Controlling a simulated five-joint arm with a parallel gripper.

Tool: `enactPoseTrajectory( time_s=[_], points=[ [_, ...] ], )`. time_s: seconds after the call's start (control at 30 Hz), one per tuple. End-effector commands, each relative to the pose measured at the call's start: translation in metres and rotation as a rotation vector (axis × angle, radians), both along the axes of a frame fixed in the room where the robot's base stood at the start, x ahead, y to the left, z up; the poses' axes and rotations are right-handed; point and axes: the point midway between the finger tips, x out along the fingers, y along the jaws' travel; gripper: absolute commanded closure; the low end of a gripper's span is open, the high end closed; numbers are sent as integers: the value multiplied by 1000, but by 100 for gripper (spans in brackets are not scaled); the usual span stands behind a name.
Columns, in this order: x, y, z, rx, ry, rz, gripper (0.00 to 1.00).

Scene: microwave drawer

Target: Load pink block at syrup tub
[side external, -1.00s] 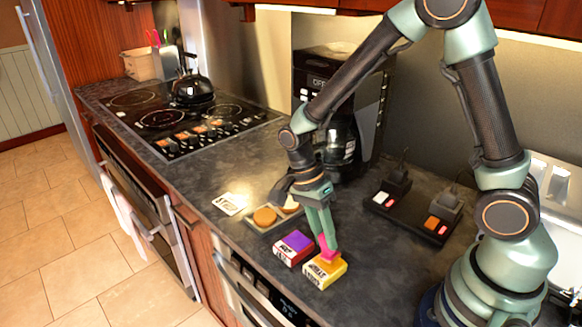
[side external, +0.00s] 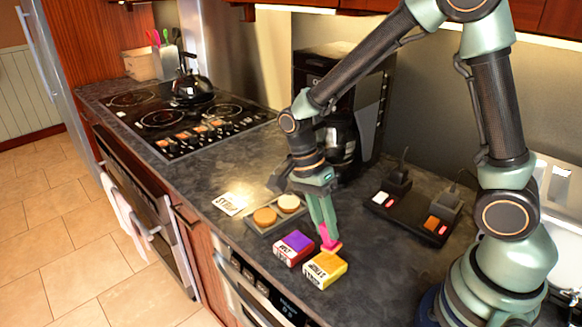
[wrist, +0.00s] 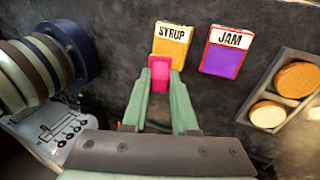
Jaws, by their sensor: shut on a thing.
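My gripper (side external: 325,222) has its green fingers shut on the pink block (side external: 331,246), pointing down. In the wrist view the pink block (wrist: 159,73) is between the fingertips (wrist: 160,76). The yellow syrup tub (side external: 322,271) stands on the counter just in front of the block in the side view. In the wrist view the block overlaps the near edge of the syrup tub (wrist: 173,38). I cannot tell whether block and tub touch. The purple and red jam tub (side external: 294,246) stands beside the syrup tub; it also shows in the wrist view (wrist: 225,62).
A tray (side external: 262,229) with two round discs lies beside the jam tub. A white card (side external: 230,203) lies past it. A black strip (side external: 410,220) with plugs sits to the right. A coffee maker (side external: 345,130) stands behind. The counter's front edge is close to the tubs.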

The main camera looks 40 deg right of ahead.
Motion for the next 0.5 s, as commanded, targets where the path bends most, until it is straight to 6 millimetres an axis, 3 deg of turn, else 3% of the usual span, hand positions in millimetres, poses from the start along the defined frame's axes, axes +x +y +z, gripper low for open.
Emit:
enactPoseTrajectory(
  time_s=[0.5],
  points=[
    [1, 0, 37, 0, -2, 0, 100]
  ],
)
